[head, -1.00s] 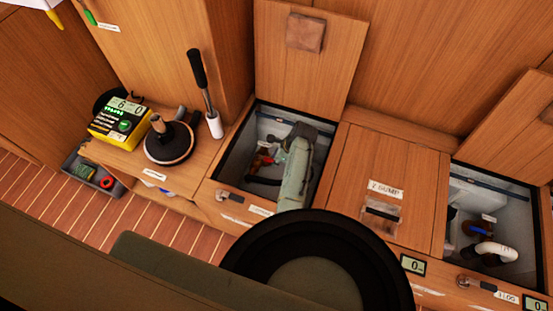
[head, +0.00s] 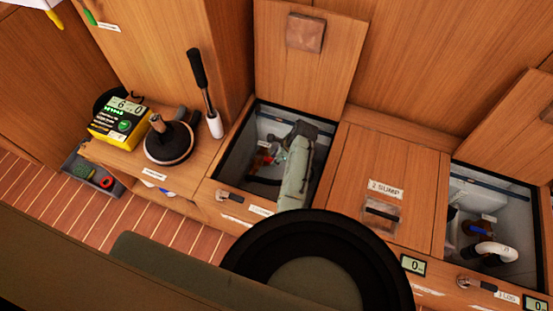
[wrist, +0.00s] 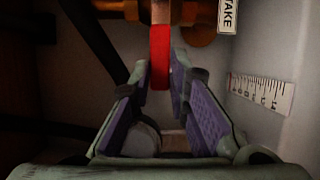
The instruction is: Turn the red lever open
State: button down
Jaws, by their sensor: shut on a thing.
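The red lever (wrist: 160,58) shows in the wrist view at the top centre, hanging down from an orange-brown metal valve fitting (wrist: 178,12). My gripper (wrist: 160,82) has its purple-padded fingers on either side of the lever's lower end and is shut on it. In the head view my arm and gripper (head: 298,165) reach down into the left open locker (head: 232,160). The lever is mostly hidden there by the arm; a small patch of reddish colour shows beside the gripper.
A white label (wrist: 228,15) and a ruler strip (wrist: 262,92) are on the locker's inner wall. Dark hoses cross at the left of the wrist view. In the head view a closed lid marked 2 SUMP (head: 385,189) lies right of the locker; another open locker holds a blue-handled valve (head: 480,229).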

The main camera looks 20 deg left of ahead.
jog(key=shift+w+a+n+g+b, duration=0.25)
jog(key=shift+w+n+g+b, duration=0.25)
jog(key=shift+w+n+b, duration=0.7)
jog(key=shift+w+a+n+g+b, duration=0.25)
jog(key=shift+w+n+g+b, duration=0.4)
jog(key=shift+n, duration=0.95)
jog(key=shift+w+h, duration=0.2)
jog(key=shift+h, duration=0.1)
jog(key=c, duration=1.5)
grip_release()
jog(key=v, duration=1.2)
jog(key=shift+s, duration=0.1)
